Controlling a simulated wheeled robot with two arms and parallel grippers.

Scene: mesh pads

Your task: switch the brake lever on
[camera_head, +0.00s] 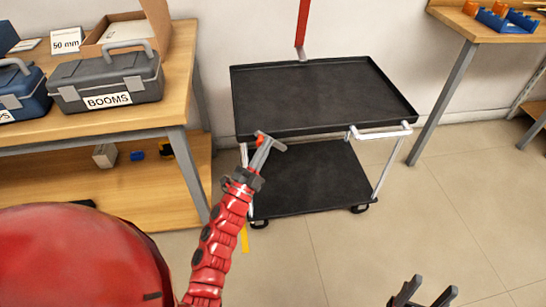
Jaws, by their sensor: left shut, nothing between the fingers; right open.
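The black two-shelf cart (318,92) stands against the wall, with a white push handle (383,133) at its right front. My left gripper (264,152) is shut at the cart's front left corner, in front of the upper shelf's edge. A small grey bar with a red end (261,135) shows at its fingertips. I cannot tell whether it is the brake lever, or whether the gripper touches it. My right gripper (426,290) is open and empty at the bottom edge, over the floor and well apart from the cart.
A wooden bench (95,122) on the left holds a grey toolbox (108,80) and an open carton. A red bar (302,22) with a grey foot stands at the cart's back. Another table (490,30) is at upper right. The floor at right is clear.

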